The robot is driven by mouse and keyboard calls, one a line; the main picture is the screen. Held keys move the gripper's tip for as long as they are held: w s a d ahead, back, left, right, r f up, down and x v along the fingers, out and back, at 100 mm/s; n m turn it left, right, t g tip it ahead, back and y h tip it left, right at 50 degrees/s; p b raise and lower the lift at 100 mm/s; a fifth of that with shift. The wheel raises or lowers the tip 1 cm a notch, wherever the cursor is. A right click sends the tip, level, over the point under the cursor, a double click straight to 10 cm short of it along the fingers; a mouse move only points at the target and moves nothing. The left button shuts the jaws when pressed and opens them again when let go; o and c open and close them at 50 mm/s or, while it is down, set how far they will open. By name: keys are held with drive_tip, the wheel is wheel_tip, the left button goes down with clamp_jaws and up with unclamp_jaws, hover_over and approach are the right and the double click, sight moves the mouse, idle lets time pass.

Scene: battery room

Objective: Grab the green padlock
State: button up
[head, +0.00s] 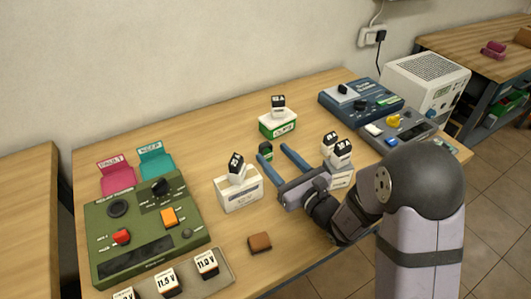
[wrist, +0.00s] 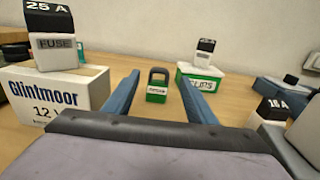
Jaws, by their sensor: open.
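The green padlock (wrist: 157,87) stands upright on the wooden table, with a dark shackle on top and a pale label on its front. In the wrist view it shows between my two blue fingers, near their tips. In the head view the padlock (head: 266,150) is small and partly hidden by a finger. My gripper (head: 272,152) is open and low over the table, its fingers pointing at the padlock, one on each side. The wrist view also shows my gripper (wrist: 160,82) with nothing clamped. I cannot tell whether a finger touches the padlock.
A Glintmoor box (wrist: 40,98) with a fuse on it stands close on the left. A green-and-white box (wrist: 201,82) stands behind to the right. Another fuse-topped box (head: 341,179) is beside my gripper. A green console (head: 150,228) and brown block (head: 260,242) lie further left and in front.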

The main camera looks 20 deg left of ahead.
sight(266, 143)
drive_tip(key=shift+p+x, duration=0.6)
drive_tip(key=shift+x, duration=2.05)
drive_tip(key=shift+r, duration=0.1)
drive_tip(key=c, duration=1.2)
drive_tip(key=shift+r, duration=0.1)
wheel_tip(266, 143, up, 10)
drive_tip(key=shift+f, duration=0.1)
